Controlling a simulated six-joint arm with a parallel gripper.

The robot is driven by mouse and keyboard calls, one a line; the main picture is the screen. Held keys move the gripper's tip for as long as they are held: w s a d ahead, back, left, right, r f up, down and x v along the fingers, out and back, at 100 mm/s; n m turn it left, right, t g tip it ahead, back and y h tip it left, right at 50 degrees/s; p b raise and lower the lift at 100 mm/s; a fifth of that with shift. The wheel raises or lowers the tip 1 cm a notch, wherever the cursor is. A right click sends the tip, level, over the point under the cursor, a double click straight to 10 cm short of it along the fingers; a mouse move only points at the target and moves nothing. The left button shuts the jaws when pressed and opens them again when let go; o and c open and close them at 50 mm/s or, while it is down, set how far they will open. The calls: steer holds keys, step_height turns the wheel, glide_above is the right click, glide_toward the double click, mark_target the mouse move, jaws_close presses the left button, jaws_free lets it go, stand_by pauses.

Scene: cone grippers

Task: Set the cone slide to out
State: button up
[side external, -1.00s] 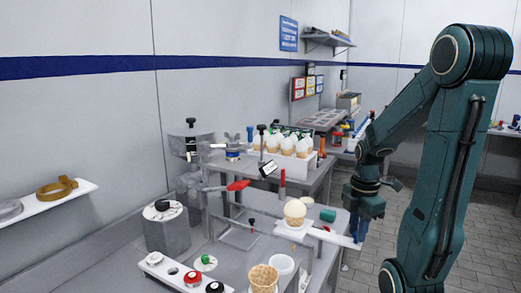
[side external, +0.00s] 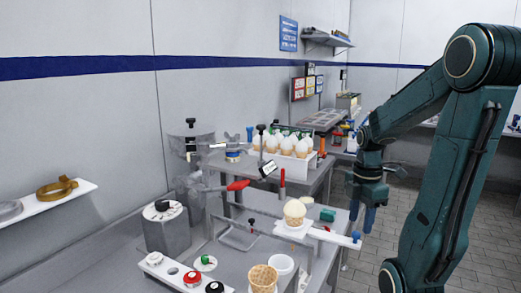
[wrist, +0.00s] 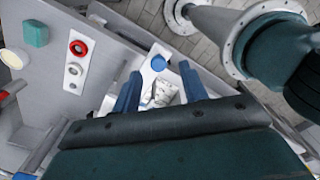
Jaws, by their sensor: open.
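The white cone slide (side external: 338,237) is a flat strip in the side view. A blue knob (side external: 357,238) stands at its right end. A filled cone (side external: 294,213) is upright at its left end. My gripper (side external: 369,225) is open and empty, with blue fingers pointing down just right of and above the knob. In the wrist view the blue knob (wrist: 158,63) shows between and beyond the fingertips of my gripper (wrist: 160,72), apart from them. The lower part of the strip there is partly hidden by my fingers.
A rack of filled cones (side external: 290,147) stands on the bench behind. An empty cone (side external: 263,278), a white cup (side external: 281,264) and a teal block (side external: 327,215) are near the slide. In the wrist view a red ring (wrist: 78,47) sits on a white plate. Open floor lies to the right.

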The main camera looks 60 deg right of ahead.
step_height(320, 180, up, 10)
steer(key=shift+r, duration=0.2)
stand_by(0.3)
steer(key=w+a+f+m+t, duration=0.1)
steer(key=w+a+m+t, duration=0.1)
steer(key=a, duration=0.7)
steer(key=w+a+m+t, duration=0.3)
steer(key=a+m, duration=0.4)
steer(key=a, duration=0.3)
steer(key=shift+w+f+t, duration=0.3)
steer(key=shift+w+f, duration=0.05)
steer(key=shift+w, duration=0.3)
stand_by(1.0)
